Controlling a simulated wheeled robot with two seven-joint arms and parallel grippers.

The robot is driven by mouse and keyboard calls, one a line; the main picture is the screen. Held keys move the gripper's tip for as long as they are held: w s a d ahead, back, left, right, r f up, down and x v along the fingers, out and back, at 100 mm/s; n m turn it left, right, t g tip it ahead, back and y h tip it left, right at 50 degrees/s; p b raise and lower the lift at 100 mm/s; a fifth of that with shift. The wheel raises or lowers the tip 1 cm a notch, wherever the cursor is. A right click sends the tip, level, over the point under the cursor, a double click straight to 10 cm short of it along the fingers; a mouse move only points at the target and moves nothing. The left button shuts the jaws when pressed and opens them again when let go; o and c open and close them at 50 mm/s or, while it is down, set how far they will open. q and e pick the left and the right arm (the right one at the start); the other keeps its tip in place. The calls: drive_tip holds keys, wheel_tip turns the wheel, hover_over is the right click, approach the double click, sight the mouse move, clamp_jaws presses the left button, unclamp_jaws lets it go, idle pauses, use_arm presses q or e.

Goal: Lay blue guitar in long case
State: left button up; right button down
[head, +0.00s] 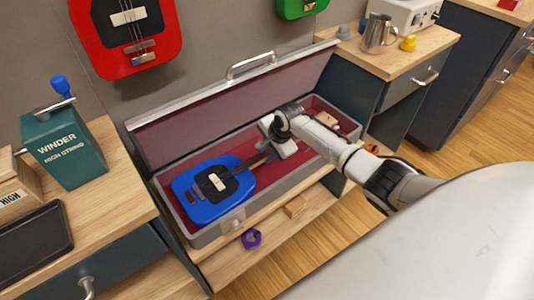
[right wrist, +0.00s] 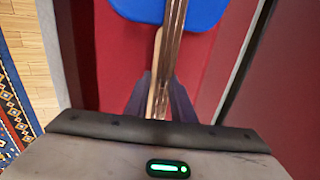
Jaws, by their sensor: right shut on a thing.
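The blue guitar (head: 200,208) lies inside the long case (head: 213,235), its body at the left end and its neck running right. The case is open, with a dark red lining and its lid (head: 230,105) raised at the back. My right gripper (head: 270,152) is shut on the guitar neck, inside the case. In the right wrist view the fingers (right wrist: 160,98) close around the neck (right wrist: 166,65), with the blue body (right wrist: 205,10) beyond. The far end of the neck is hidden by my arm in the head view. My left gripper is not in view.
A green winder box (head: 65,150) and dark tray (head: 35,245) stand on the left counter. A purple ring (head: 251,239) and wooden block (head: 295,206) lie on the ledge before the case. A red guitar (head: 125,60) hangs behind. A metal jug (head: 376,34) stands at right.

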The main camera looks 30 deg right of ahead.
drive_tip(key=shift+w+r, duration=0.25)
drive_tip(key=c, duration=1.4)
unclamp_jaws()
drive_tip(key=shift+s, duration=0.1)
drive_tip(key=shift+c, duration=0.2)
drive_tip(key=shift+s+f, duration=0.3)
drive_tip(key=shift+f, duration=0.1)
drive_tip(key=shift+r, duration=0.1)
drive_tip(key=p+v, duration=0.1)
drive_tip(key=v, duration=0.2)
drive_tip(key=shift+r+p, duration=0.35)
drive_tip(key=shift+p, duration=0.05)
use_arm(q)
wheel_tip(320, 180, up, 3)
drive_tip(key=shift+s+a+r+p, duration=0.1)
drive_tip(key=shift+p, duration=0.8)
use_arm(e)
drive_tip(key=v, duration=0.6)
drive_tip(key=shift+r, duration=0.45)
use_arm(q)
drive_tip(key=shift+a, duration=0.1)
